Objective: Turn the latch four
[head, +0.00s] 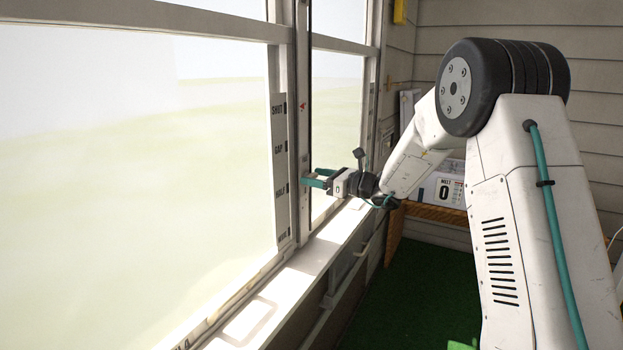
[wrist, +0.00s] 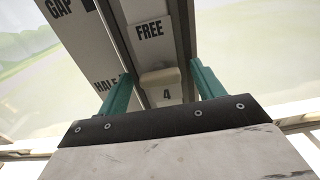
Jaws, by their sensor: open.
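In the wrist view a small cream tab (wrist: 160,76), which looks like the latch, sits on the window post. A "4" marking (wrist: 167,95) is just below it, and a "FREE" label (wrist: 149,30) is above. My gripper (wrist: 163,80) is open, with one teal finger on each side of the tab. Gaps show between the fingers and the tab; I see no contact. In the head view my gripper (head: 312,179) reaches left to the window post (head: 302,130), and the latch cannot be made out there.
A white strip (head: 281,165) marked SHUT, GAP and further words runs along the post's left. A white sill (head: 320,250) lies below the window. A wooden shelf (head: 437,213) with a "MELT 0" sign (head: 450,192) stands behind my arm. Green floor (head: 410,290) shows below.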

